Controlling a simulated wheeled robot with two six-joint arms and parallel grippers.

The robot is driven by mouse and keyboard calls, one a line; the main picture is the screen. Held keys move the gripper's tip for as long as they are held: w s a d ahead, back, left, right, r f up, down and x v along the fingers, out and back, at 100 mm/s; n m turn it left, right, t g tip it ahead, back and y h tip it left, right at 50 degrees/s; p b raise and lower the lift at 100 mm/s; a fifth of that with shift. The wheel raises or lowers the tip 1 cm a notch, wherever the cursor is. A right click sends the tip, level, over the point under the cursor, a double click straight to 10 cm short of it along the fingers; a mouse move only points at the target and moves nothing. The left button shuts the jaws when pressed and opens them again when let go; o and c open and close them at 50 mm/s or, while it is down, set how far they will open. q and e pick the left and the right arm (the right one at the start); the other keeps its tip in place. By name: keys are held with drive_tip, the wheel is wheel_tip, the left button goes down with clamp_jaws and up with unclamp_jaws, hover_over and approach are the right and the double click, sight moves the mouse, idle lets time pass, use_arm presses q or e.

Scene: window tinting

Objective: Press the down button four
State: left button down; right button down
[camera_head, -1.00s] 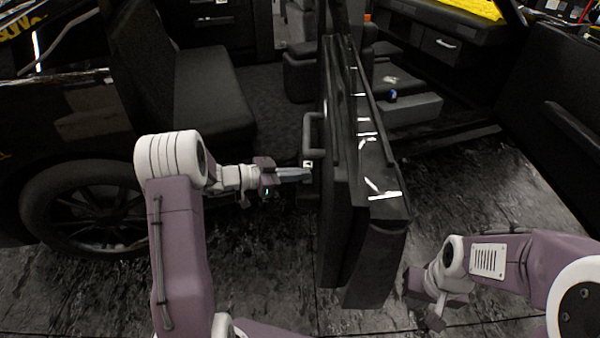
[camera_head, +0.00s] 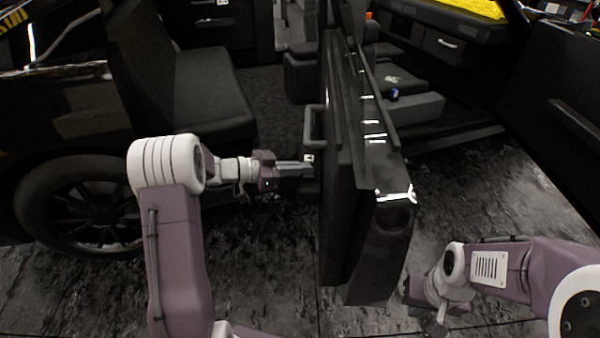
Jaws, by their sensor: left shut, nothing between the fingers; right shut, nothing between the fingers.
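A small pale switch plate (camera_head: 308,158) with a dark mark sits on the inner side of the open car door (camera_head: 365,240), just below the door's grab handle (camera_head: 312,127). I cannot make out a separate down button on it. My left gripper (camera_head: 308,169) is shut and empty, its fingertips pointing right at the door panel just below the plate. I cannot tell whether the tips touch it. My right gripper (camera_head: 436,326) is low at the right of the door, shut and empty, clear of the door.
A car seat (camera_head: 208,95) and a wheel (camera_head: 85,205) are at the left. Another open door (camera_head: 555,110) stands at the far right. A yellow cloth (camera_head: 470,7) lies at the back. Dark floor (camera_head: 490,200) is free between the doors.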

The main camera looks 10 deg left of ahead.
use_arm(q)
wheel_tip(320, 180, up, 3)
drive_tip(key=shift+w, duration=0.1)
drive_tip(key=p+v, duration=0.1)
drive_tip(key=v, duration=0.9)
drive_tip(key=shift+s+p, duration=0.2)
drive_tip(key=shift+p, duration=0.1)
use_arm(e)
drive_tip(key=shift+s+r, duration=0.25)
drive_tip(key=shift+r, duration=0.25)
drive_tip(key=shift+s+r, duration=0.25)
drive_tip(key=shift+r, duration=0.2)
